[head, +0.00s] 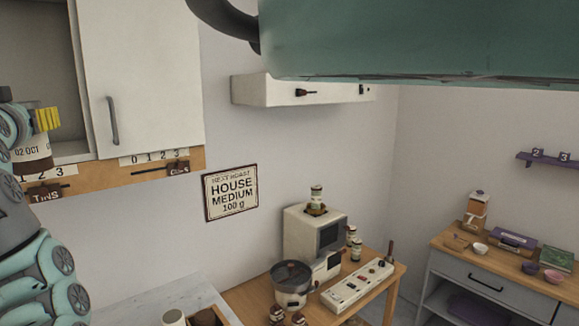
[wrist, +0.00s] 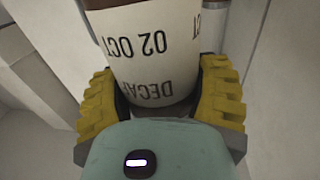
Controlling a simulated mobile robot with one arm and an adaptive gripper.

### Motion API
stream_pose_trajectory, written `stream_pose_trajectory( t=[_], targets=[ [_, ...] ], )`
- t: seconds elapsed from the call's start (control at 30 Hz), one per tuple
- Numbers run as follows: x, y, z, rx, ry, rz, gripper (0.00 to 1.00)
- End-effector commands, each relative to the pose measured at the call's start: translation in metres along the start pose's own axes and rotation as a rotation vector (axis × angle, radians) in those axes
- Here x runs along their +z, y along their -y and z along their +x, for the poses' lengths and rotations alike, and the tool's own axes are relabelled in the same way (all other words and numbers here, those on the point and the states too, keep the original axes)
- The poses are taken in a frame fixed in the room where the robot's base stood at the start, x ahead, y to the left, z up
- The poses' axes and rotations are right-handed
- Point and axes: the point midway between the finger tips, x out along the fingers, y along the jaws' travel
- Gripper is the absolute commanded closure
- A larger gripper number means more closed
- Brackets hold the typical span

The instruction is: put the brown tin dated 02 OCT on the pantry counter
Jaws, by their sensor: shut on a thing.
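My gripper (wrist: 158,105) is shut on a tin (wrist: 150,50) with a white label reading "02 OCT" and "DECAF", upside down in the wrist view. Its yellow pads press on both sides of the tin. In the head view the same tin (head: 32,150) is at the far left, in front of the open wall cupboard, with a brown lower part and the label upright. One yellow pad shows beside it. A pale stone-look counter (head: 165,295) shows at the bottom; whether it is the pantry counter I cannot tell.
The cupboard door (head: 140,75) stands beside the open compartment, above a wooden strip (head: 140,170) with sliders. A wooden table (head: 240,300) holds a coffee machine (head: 300,235), a grinder-like pot (head: 291,287) and small jars.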

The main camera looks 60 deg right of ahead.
Motion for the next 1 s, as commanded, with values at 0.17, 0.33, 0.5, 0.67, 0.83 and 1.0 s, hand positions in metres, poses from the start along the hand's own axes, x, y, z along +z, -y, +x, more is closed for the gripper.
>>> stream_pose_trajectory(
  t=[0.17,0.33,0.5,0.67,0.83,1.0],
  targets=[
    [0.035,0.023,0.004,-0.059,0.003,-0.012,0.78],
    [0.083,0.049,0.003,-0.131,0.004,-0.021,0.78],
    [0.141,0.077,-0.009,-0.213,0.003,-0.023,0.78],
    [0.195,0.097,-0.031,-0.283,0.005,-0.018,0.78],
    [0.249,0.112,-0.064,-0.347,0.005,-0.010,0.78],
    [0.292,0.119,-0.100,-0.399,0.005,0.000,0.78]
  ],
)
